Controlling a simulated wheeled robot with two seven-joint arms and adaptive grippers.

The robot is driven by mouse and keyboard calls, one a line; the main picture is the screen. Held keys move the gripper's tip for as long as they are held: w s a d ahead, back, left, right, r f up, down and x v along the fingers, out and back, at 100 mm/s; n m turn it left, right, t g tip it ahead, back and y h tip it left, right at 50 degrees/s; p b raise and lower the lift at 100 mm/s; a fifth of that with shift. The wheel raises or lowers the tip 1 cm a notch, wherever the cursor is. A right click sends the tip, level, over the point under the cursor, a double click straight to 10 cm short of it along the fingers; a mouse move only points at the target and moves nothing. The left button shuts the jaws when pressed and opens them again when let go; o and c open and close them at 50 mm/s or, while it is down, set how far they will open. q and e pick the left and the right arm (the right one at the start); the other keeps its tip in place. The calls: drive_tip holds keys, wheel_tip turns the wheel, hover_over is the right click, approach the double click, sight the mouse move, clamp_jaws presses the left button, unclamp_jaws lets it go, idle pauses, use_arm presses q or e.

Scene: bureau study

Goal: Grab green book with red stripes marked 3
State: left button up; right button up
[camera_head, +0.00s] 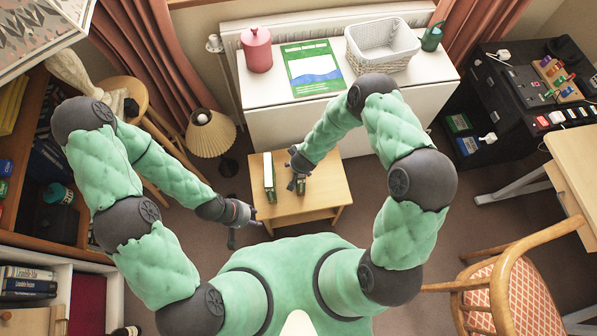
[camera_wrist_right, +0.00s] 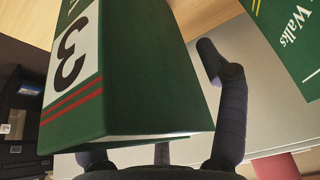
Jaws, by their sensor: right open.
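The green book with red stripes and a black 3 on a white spine label (camera_wrist_right: 150,80) fills the middle of the right wrist view. My right gripper (camera_head: 297,176) is at the small wooden table. In the wrist view its right finger (camera_wrist_right: 228,95) stands beside the book, with a visible gap; the other finger is mostly hidden behind the book's lower edge. The jaws are open. In the head view a green and white book (camera_head: 269,176) stands on the table left of this gripper. My left gripper (camera_head: 243,226) is open and empty, left of the table.
The small wooden table (camera_head: 318,203) is otherwise mostly clear. Behind it a white cabinet (camera_head: 290,112) holds a red canister (camera_head: 257,50), a green booklet (camera_head: 313,68) and a white basket (camera_head: 383,45). A lamp (camera_head: 210,133) stands left, a wooden chair (camera_head: 520,285) right.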

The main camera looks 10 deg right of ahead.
drive_tip(key=shift+f, duration=0.15)
idle(0.6)
clamp_jaws()
